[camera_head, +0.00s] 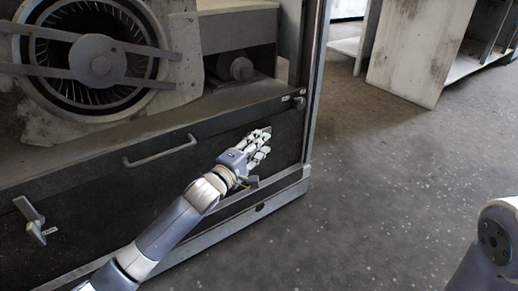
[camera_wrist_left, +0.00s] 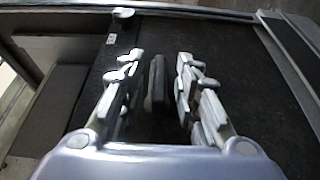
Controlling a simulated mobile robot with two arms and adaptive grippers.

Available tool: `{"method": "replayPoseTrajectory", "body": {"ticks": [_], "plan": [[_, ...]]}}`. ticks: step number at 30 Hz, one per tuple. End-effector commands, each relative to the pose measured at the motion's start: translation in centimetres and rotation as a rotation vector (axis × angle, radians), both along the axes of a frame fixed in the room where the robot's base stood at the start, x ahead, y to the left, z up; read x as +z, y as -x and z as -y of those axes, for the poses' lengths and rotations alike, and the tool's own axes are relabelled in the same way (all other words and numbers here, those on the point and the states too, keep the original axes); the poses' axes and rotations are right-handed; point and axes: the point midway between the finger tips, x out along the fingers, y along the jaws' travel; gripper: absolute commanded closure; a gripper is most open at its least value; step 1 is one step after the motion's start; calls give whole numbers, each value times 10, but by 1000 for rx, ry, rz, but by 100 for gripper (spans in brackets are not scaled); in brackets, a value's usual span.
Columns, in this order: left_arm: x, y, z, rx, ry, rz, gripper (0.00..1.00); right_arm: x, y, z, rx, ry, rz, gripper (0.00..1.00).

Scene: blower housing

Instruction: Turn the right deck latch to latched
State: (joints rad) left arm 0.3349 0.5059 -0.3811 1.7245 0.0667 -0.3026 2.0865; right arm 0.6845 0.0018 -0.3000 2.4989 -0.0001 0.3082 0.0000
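The right deck latch is a dark upright bar (camera_wrist_left: 155,84) between the fingers of my left gripper (camera_wrist_left: 157,82) in the left wrist view. The fingers are open, one on each side of the bar, with gaps that look clear. In the head view my left gripper (camera_head: 258,149) is at the right part of the dark front panel and hides most of this latch. A small piece of the latch (camera_head: 250,182) seems to show just below the hand. My right gripper is out of view.
Another latch (camera_head: 35,220) is on the panel at the far left. The blower wheel (camera_head: 95,60) is behind the deck edge. Open floor (camera_head: 400,180) lies to the right.

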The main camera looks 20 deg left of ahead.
Motion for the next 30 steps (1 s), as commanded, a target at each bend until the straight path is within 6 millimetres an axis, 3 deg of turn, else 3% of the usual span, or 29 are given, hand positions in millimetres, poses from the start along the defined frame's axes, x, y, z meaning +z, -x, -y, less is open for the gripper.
{"method": "replayPoseTrajectory", "body": {"ticks": [12, 16, 30], "plan": [[0, -5, 2, 0, -1, -1, 70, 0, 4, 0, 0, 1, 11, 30], [0, -5, 2, 0, 0, -1, 99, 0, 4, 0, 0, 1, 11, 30], [-2, 1, -9, 2, 28, 29, 100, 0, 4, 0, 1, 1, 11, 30]]}}
